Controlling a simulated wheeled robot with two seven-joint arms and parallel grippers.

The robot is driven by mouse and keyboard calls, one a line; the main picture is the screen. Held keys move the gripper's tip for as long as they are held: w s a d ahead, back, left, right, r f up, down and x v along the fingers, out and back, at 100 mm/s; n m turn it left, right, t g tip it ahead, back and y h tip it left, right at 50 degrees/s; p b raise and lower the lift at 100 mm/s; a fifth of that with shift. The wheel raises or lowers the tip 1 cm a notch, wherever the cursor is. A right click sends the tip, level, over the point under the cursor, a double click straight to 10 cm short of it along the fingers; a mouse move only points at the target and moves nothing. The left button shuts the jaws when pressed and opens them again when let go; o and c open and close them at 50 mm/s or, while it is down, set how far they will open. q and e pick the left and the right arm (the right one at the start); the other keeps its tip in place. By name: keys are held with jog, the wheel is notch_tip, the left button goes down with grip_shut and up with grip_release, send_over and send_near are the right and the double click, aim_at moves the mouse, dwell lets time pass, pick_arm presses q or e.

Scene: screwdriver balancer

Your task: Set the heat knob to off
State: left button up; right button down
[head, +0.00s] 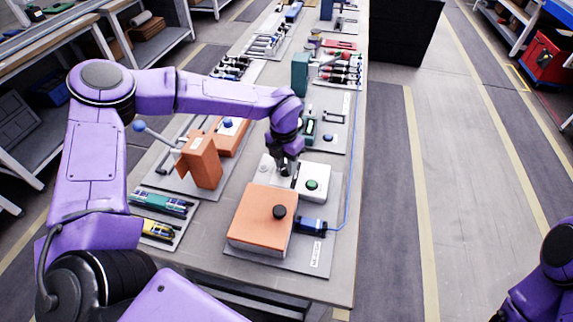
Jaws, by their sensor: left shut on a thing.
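A white control box (318,172) stands on a grey base plate on the bench, with a green button (312,184) on its top. My left gripper (287,171) reaches down from above to the top of this box, left of the green button. Its fingers are shut on a small part there, which appears to be the heat knob. The fingers hide the knob, so its setting cannot be read. My right arm shows only in part at the lower right edge, and its gripper is not in view.
An orange-topped box (260,222) with a black knob (279,211) stands just in front of the white box. A blue connector (311,226) with a cable is beside it. An orange block (201,160) and a blue-ended lever (139,126) stand to the left.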

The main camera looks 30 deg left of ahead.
aim_at(284, 167)
pick_arm(q)
jog(key=shift+s+f+n, duration=0.3)
jog(key=shift+s+n, duration=0.05)
jog(key=shift+n, duration=0.35)
jog(key=o, duration=1)
jog(key=shift+o, duration=0.2)
jog(key=shift+w+r, duration=0.1)
jog(key=shift+r, duration=0.05)
jog(key=shift+w+r+b, duration=0.1)
jog(key=shift+r+b, duration=0.2)
jog(key=shift+r, duration=0.1)
notch_tip(284, 167, up, 10)
jog(key=b, duration=0.1)
jog(key=shift+a+f, duration=0.15)
jog(key=shift+a, duration=0.1)
